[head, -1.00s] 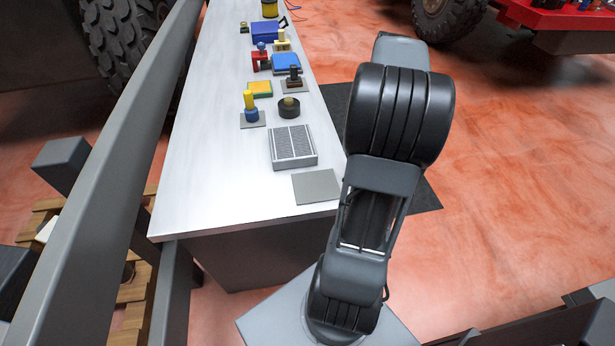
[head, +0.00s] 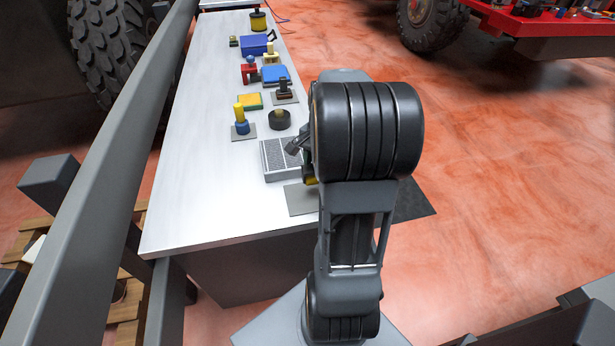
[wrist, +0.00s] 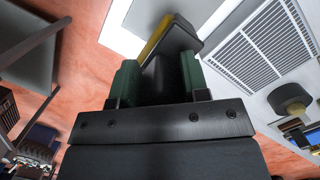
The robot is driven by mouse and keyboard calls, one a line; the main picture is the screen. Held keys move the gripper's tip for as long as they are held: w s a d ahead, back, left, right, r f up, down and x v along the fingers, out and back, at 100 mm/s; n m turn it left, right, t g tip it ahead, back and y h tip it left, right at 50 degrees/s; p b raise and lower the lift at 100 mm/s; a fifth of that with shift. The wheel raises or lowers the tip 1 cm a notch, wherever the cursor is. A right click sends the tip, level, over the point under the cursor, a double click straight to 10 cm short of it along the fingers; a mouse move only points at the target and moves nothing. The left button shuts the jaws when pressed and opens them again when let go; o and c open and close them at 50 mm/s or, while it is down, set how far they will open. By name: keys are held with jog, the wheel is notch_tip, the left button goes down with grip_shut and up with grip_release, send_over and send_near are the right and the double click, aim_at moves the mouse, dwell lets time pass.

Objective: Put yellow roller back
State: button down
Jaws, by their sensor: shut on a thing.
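My gripper (wrist: 160,76) shows in the wrist view with its two green fingers shut on a black piece with a yellow side, which I take to be the yellow roller (wrist: 158,38). In the head view my arm hides most of the gripper; a bit of the yellow roller (head: 310,180) shows below it. The roller is over the near right part of the bench, by the flat grey square plate (head: 298,205). Whether it touches the plate cannot be told. The bench (head: 200,200) is long and white-topped.
A grey grilled box (head: 275,172) lies just behind the plate. A round black piece (head: 280,120), a yellow-and-blue piece (head: 240,122) on a plate and a yellow-green block (head: 250,101) stand farther back. The bench's left side is clear. A grey rail (head: 85,190) runs along the left.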

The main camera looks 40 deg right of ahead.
aim_at(309, 170)
jog(key=shift+w+a+f, duration=0.2)
jog(key=shift+a+f, duration=0.25)
jog(key=shift+f, duration=0.1)
jog(key=shift+w+a+f, duration=0.15)
jog(key=shift+a+f, duration=0.3)
jog(key=shift+f, duration=0.1)
jog(key=f, duration=0.2)
jog(key=shift+w+a+f, duration=0.15)
jog(key=shift+a+f, duration=0.15)
jog(key=shift+f, duration=0.4)
jog(key=c, duration=0.6)
grip_release()
